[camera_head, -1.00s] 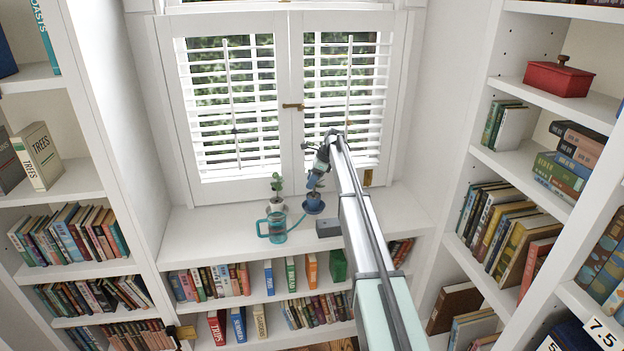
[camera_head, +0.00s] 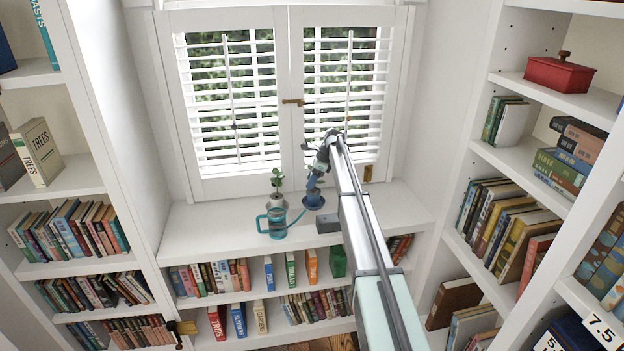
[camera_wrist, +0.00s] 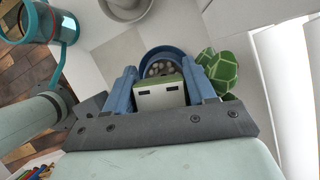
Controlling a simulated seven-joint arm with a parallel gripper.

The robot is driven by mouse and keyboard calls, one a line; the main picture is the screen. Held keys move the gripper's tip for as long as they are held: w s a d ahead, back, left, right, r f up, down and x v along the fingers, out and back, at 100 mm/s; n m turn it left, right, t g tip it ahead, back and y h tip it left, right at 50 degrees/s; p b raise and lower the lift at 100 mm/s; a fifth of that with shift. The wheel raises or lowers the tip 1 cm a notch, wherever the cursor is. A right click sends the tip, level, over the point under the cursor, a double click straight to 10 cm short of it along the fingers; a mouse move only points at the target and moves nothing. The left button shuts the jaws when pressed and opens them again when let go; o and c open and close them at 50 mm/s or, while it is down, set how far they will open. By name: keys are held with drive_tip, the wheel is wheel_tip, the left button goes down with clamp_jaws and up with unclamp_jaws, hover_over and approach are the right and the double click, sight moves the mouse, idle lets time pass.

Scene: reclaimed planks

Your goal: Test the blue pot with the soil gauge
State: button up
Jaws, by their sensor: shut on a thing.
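My gripper (camera_wrist: 176,92) is shut on the soil gauge (camera_wrist: 160,96), a small pale block with a green top edge and two dark slots, held between its blue fingers. The blue pot (camera_wrist: 148,57), with pebbly soil (camera_wrist: 160,69), lies right beyond the gauge in the wrist view. In the head view the blue pot (camera_head: 314,204) stands on the white sill, with my gripper (camera_head: 314,183) just above it. The gauge's lower end is hidden, so I cannot tell whether it touches the soil. Green patterned leaves (camera_wrist: 222,73) show beside the right finger.
A teal watering can (camera_head: 276,225) and a pale pot (camera_head: 277,202) with a small plant stand left of the blue pot. The shuttered window (camera_head: 290,100) is behind; the sill's left part is clear.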

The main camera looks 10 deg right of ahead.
drive_tip(key=shift+f, duration=0.8)
drive_tip(key=o, duration=1.2)
drive_tip(key=v, duration=1.4)
drive_tip(key=shift+r, duration=0.1)
drive_tip(key=shift+r, duration=4.3)
drive_tip(key=shift+s, duration=0.1)
